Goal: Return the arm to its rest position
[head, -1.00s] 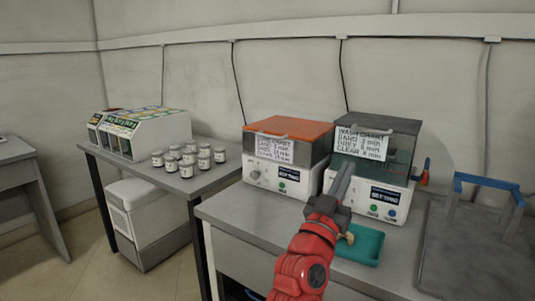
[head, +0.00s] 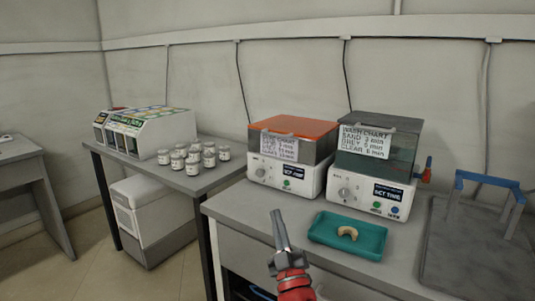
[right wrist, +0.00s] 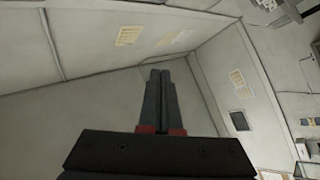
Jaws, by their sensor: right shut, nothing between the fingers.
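My right gripper (head: 280,232) is in the lower middle of the head view, with its red arm coming up from the bottom edge. Its fingers point up and are closed together with nothing between them. The gripper shows in front of the bench's front edge, left of a teal tray (head: 318,228). My left gripper is not in view.
On the bench stand an orange-lidded machine (head: 270,170) and a grey-lidded machine (head: 345,189) with a wash chart. A blue-handled rack (head: 486,178) stands on a grey mat (head: 460,260) at right. The left table holds several jars (head: 177,161) and a white dispenser box (head: 163,130).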

